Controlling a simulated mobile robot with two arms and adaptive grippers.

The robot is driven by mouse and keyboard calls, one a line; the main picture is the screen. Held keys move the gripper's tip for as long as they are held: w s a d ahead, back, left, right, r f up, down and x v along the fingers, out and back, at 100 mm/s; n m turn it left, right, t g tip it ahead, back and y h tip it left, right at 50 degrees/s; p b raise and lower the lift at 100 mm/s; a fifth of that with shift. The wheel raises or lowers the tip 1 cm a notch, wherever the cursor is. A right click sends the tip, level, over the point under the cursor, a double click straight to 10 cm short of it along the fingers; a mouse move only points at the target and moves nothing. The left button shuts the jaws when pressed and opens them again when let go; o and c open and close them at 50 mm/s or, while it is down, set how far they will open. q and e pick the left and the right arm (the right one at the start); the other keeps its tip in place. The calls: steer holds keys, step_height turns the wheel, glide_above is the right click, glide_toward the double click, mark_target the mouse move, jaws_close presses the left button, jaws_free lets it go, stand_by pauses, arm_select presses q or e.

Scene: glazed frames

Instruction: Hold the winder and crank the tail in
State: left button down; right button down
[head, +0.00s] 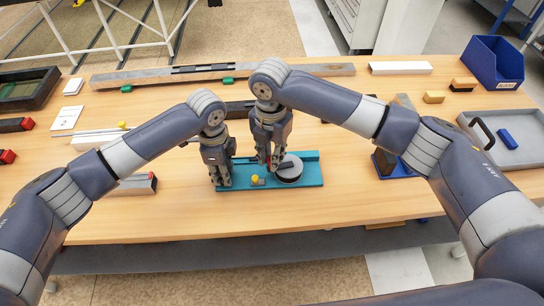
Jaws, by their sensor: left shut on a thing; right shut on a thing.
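The winder is a teal base (308,172) lying flat on the table, with a round grey-and-white drum (290,174) on its right half. A dark crank arm lies across the drum's top. My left gripper (221,182) is shut on the left end of the teal base. My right gripper (269,163) points down at the drum's left side, shut on a red crank handle that its fingers mostly hide. A small yellow piece (255,180) sits on the base between the two grippers. I cannot make out the tail.
A long metal bar (130,79) lies along the back. A blue bin (494,62), yellow blocks (434,97) and a grey tray (515,150) are at right. A blue stand (398,170) is right of the winder.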

steer(key=w+m, duration=0.1)
steer(key=m, duration=0.1)
steer(key=w+m, duration=0.1)
steer(key=m, duration=0.1)
steer(key=shift+m, duration=0.4)
steer(key=w+m, duration=0.1)
steer(key=m, duration=0.1)
steer(key=w+d+m, duration=0.1)
steer(key=m, duration=0.2)
steer(key=shift+w+d, duration=0.1)
steer(key=shift+d, duration=0.05)
steer(key=m, duration=0.2)
steer(key=w+d+m, duration=0.1)
steer(key=m, duration=0.1)
steer(key=d+m, duration=0.1)
steer(key=shift+w+m, duration=0.15)
steer(key=shift+m, duration=0.25)
steer(key=shift+w+d+m, duration=0.1)
steer(key=shift+d+m, duration=0.4)
steer(key=shift+m, duration=0.65)
steer(key=shift+w+d+m, duration=0.1)
steer(key=shift+d+m, duration=0.35)
steer(key=shift+m, duration=0.7)
steer(key=c, duration=1.4)
jaws_free()
steer(key=shift+s, duration=0.1)
steer(key=shift+r, duration=0.1)
step_height(320, 180, up, 12)
steer(key=shift+f, duration=0.1)
